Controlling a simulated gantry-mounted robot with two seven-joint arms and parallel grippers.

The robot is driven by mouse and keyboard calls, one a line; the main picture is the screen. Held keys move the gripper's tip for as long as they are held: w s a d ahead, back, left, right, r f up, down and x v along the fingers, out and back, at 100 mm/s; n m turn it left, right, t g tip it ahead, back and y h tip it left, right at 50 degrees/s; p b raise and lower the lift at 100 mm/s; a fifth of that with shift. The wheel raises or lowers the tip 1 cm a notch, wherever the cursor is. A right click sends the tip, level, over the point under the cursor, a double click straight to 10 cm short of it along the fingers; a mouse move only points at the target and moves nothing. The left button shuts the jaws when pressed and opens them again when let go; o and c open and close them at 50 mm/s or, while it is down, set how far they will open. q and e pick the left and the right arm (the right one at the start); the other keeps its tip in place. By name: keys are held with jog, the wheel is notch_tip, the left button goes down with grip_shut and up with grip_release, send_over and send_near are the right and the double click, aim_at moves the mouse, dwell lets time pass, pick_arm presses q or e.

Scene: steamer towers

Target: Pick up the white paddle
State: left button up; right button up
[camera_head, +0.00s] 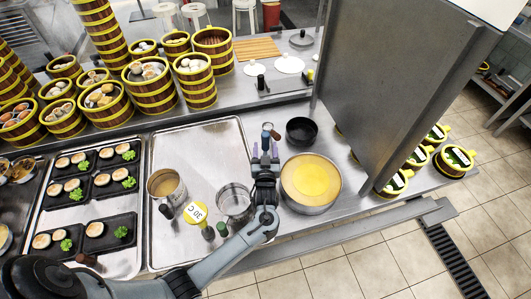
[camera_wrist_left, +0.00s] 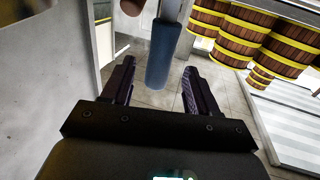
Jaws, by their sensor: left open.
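Two flat white round paddle heads (camera_head: 254,68) (camera_head: 289,63) lie on the back counter, with dark handle pieces near them; which one is the white paddle I cannot tell. My left gripper (camera_head: 265,140) is open over the steel counter, between the steel pot and the yellow-filled pan, well in front of these paddles. In the left wrist view its two dark fingers (camera_wrist_left: 158,88) stand apart. A dark blue cylinder (camera_wrist_left: 163,55) on a pale shaft shows between and beyond them; contact is not visible. My right gripper is not in view.
Steamer towers (camera_head: 151,88) stand behind; a tall grey partition (camera_head: 385,90) blocks the right.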

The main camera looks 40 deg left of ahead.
aim_at(265, 142)
pick_arm(q)
jog(key=x, duration=0.4)
jog(key=shift+w+r, duration=0.15)
jog(key=shift+r, duration=0.15)
grip_shut()
